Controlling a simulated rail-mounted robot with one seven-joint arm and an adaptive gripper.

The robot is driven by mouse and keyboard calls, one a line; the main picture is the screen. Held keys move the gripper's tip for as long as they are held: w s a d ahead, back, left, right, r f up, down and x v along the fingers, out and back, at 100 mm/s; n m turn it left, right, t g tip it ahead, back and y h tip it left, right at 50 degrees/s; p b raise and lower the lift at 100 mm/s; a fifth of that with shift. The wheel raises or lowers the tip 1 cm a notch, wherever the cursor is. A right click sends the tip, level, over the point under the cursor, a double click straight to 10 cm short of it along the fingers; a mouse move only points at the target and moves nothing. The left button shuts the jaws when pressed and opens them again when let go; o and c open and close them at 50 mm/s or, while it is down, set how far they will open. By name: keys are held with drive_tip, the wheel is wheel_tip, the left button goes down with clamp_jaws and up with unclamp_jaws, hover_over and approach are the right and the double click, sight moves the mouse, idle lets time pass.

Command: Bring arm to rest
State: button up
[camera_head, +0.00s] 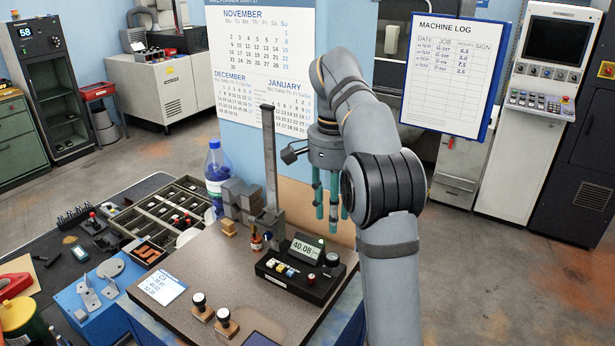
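My arm rises in front of the bench, bends at the top, and its gripper (328,208) hangs fingers-down above the right part of the bench top. Its teal fingers stand apart with a gap between them, and nothing shows held. The gripper is in the air, behind and above the black readout box (299,270) marked 40.08. My forearm hides part of the bench's right side and the space behind it.
A sorting tray (160,217) lies left. The wall calendar (262,65) and machine log board (453,75) are close to the arm. Floor at right is clear.

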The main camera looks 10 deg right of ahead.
sight(331, 256)
wheel_tip(331, 256, down, 12)
drive_tip(key=shift+d+r, duration=0.1)
drive_tip(key=shift+r, duration=0.05)
idle(0.5)
drive_tip(key=shift+r, duration=0.15)
